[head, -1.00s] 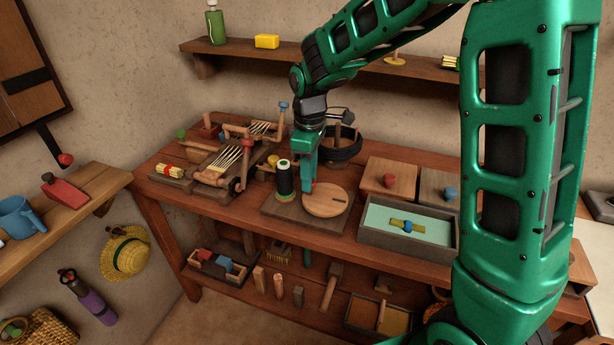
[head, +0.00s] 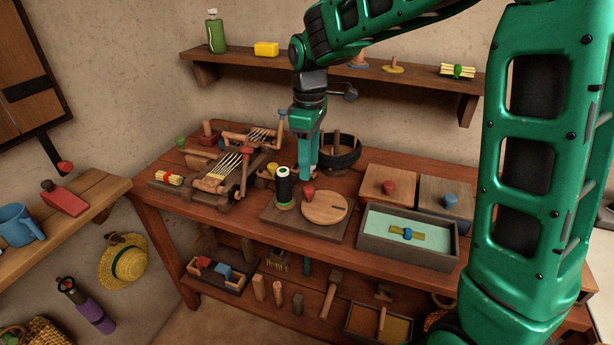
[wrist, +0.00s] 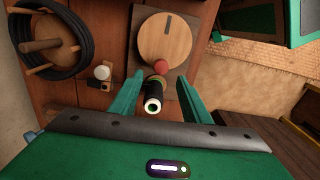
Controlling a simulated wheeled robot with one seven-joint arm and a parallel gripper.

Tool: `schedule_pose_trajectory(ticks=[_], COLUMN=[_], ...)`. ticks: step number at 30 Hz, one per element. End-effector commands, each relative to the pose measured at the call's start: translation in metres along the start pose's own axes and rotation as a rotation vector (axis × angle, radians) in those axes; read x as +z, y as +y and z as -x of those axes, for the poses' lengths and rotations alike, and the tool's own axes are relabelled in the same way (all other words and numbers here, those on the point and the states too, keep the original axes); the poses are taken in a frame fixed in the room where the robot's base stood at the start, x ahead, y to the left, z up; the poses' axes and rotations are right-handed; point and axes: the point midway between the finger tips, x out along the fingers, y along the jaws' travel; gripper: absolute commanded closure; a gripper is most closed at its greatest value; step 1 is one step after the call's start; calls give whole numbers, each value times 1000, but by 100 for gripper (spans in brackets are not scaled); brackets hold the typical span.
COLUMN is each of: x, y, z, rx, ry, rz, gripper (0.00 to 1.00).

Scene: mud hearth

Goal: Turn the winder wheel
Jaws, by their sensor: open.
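The winder wheel (head: 325,208) is a flat, pale wooden disc with a dark slot near its rim. A red knob (head: 308,190) stands on its left edge. Wheel and a dark thread spool (head: 284,190) sit on one wooden base (head: 312,231). My gripper (head: 306,178) is open and empty, just behind the knob and right of the spool. In the wrist view, the wheel (wrist: 165,37) and red knob (wrist: 161,65) lie beyond my open fingers (wrist: 157,80), and the spool (wrist: 153,98) shows between them. Contact with the knob cannot be told.
A black coil on a pegged stand (head: 340,152) is behind the wheel. A grey tray (head: 405,249) and lidded boxes (head: 390,183) are at the right. A wooden loom-like device (head: 228,170) is at the left. A wall shelf (head: 350,70) runs above.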

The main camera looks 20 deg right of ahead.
Motion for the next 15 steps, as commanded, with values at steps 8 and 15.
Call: schedule_pose_trajectory(ticks=[8,15], x=[0,0], y=[1,1], z=[34,38], rx=[1,0], ry=[1,-1], rz=[-1,-1], gripper=[57,57])
